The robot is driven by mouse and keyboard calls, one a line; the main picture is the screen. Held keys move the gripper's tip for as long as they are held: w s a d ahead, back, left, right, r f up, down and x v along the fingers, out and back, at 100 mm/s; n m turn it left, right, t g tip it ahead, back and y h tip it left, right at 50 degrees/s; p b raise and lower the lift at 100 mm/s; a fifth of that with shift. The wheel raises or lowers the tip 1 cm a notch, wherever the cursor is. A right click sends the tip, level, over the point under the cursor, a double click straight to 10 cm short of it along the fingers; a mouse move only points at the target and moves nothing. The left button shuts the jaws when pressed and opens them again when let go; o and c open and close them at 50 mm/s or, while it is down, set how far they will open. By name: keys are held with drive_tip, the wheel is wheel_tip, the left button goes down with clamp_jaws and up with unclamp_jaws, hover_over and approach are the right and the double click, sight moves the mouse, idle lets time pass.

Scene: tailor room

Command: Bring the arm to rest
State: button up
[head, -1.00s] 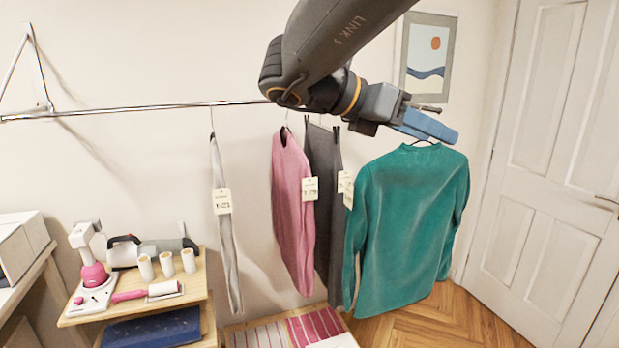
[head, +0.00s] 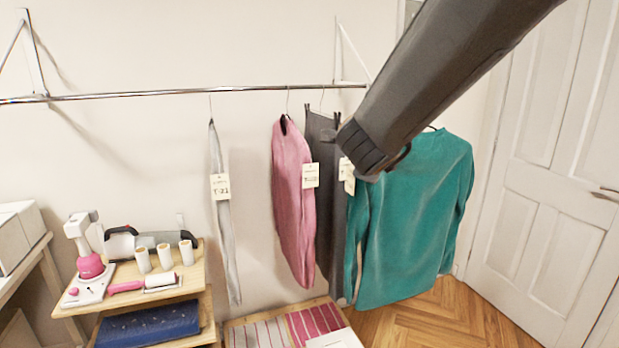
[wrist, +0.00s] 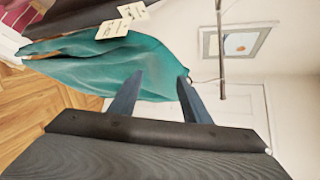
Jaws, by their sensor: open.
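My gripper (wrist: 160,92) shows in the wrist view with its two blue fingers apart and nothing between them. Beyond the fingers hangs a teal sweater (wrist: 100,62); I cannot tell the exact distance to it. In the head view my dark arm link crosses the upper right, in front of part of the teal sweater (head: 420,220). The gripper itself is hidden in the head view.
A metal rail (head: 180,92) spans the wall and carries a pale garment (head: 222,225), a pink garment (head: 293,200) and a grey garment (head: 325,235). A wooden shelf (head: 205,275) with tools stands lower left. A white door (head: 545,170) is at the right.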

drive_tip(key=s+a+f+n+g+y+b, duration=0.1)
drive_tip(key=s+f+n+g+y, duration=0.3)
drive_tip(key=f+n, duration=0.55)
drive_tip(key=s+a+f+n+g+y+b, duration=0.2)
drive_tip(key=s+f+n, duration=0.4)
drive_tip(key=f, duration=0.6)
drive_tip(key=s+d+f+n+g+b, duration=0.1)
drive_tip(key=s+d+f+n+g, duration=0.2)
drive_tip(key=s, duration=0.5)
drive_tip(key=s+d+f+n+g+h, duration=0.1)
drive_tip(key=s+d+f+n+g, duration=0.2)
drive_tip(key=s+f+n, duration=0.3)
drive_tip(key=shift+s+f+g+b, duration=0.4)
drive_tip(key=shift+s+f, duration=0.5)
drive_tip(key=shift+s, duration=0.1)
drive_tip(key=shift+a+n, duration=0.1)
drive_tip(key=shift+n, duration=0.15)
drive_tip(key=shift+c, duration=1.5)
